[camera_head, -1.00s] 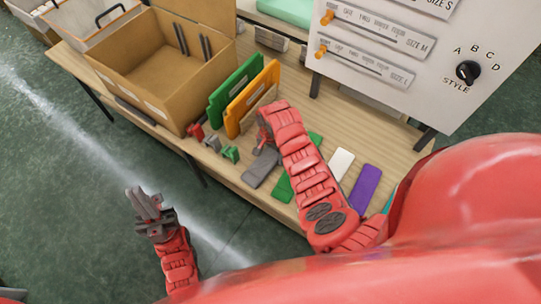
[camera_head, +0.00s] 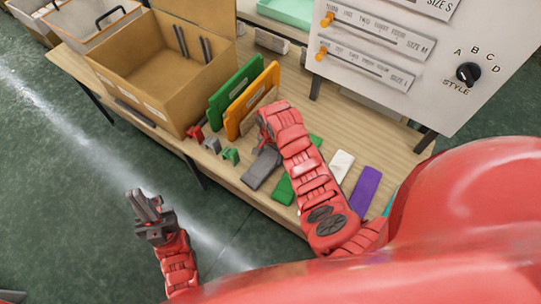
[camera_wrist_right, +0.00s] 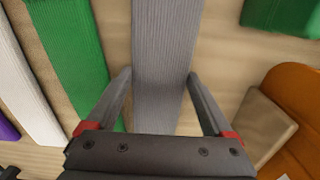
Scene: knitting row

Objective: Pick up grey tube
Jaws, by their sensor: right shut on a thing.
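The grey tube (camera_head: 262,169) is a flat ribbed grey piece lying on the wooden table. It also shows in the right wrist view (camera_wrist_right: 165,40), running down the middle. My right gripper (camera_wrist_right: 160,76) is shut on it, with one finger against each long side. In the head view my right gripper (camera_head: 264,146) is at the tube's far end, partly hidden by its own wrist. Whether the tube is lifted off the table cannot be told. My left gripper (camera_head: 144,201) is over the floor in front of the table, apart from everything; its finger gap is unclear.
Green (camera_head: 283,188), white (camera_head: 341,165) and purple (camera_head: 365,190) pieces lie to the right. Green (camera_head: 236,90) and orange (camera_head: 252,100) panels stand behind my right gripper. Small red and green blocks lie left of the tube. A cardboard box (camera_head: 150,95) stands at the back left.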

